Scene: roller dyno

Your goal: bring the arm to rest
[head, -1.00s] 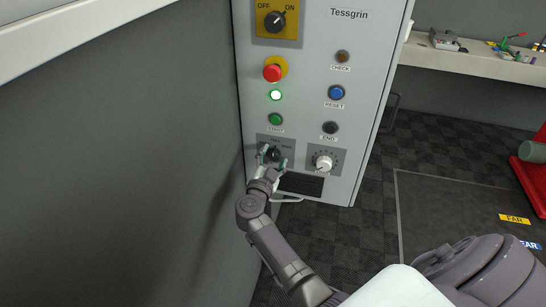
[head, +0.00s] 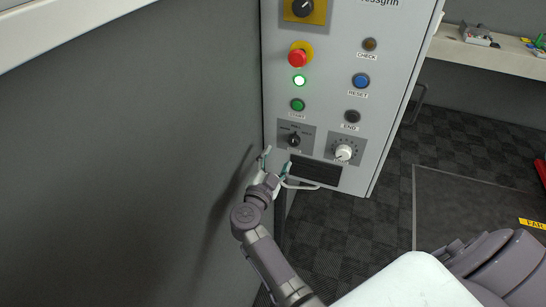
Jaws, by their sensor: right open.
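My right gripper (head: 277,160) is open and empty in the head view. Its two fingertips stand apart below and to the left of the black selector knob (head: 294,140) on the grey control cabinet (head: 322,92). No finger overlaps the knob, and I see nothing between the fingers. The right forearm reaches up from the bottom edge of the picture. My left gripper is not in view.
The cabinet carries a red emergency button (head: 297,58), a lit green lamp (head: 299,80), a green start button (head: 297,104) and a white knob (head: 343,152). A grey wall (head: 130,160) stands close on the left. Dark floor (head: 385,215) is clear to the right.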

